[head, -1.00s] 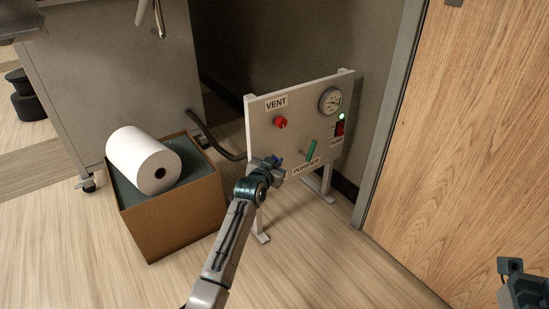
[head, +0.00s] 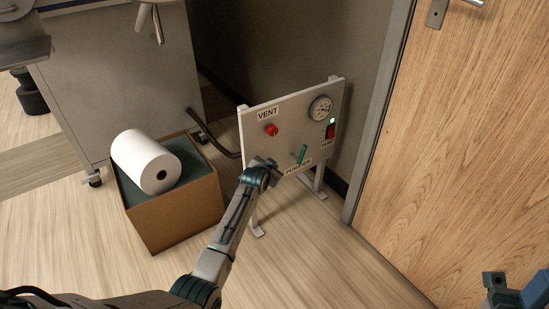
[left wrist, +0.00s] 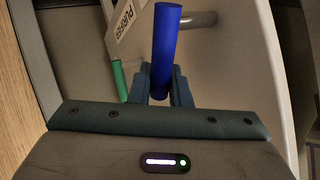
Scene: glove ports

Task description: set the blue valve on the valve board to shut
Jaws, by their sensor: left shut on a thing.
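The valve board (head: 256,142) stands upright on white legs by the wall. My left gripper (head: 268,165) is at its lower left part and hides the blue valve in the head view. In the left wrist view the blue valve's handle (left wrist: 166,45) stands between the two fingers, which are shut on it. The handle runs up and down in that picture, with its far end beyond the fingers. My right gripper (head: 497,287) is at the lower right of the head view, away from the board; its jaws are too unclear to judge.
A green handle (head: 302,154) is close to the right of my left gripper. The board also bears a red knob (head: 271,130), a gauge (head: 320,108) and a red switch (head: 331,131). A carton (head: 180,216) with a paper roll (head: 143,160) stands left; a wooden door (head: 460,150) is right.

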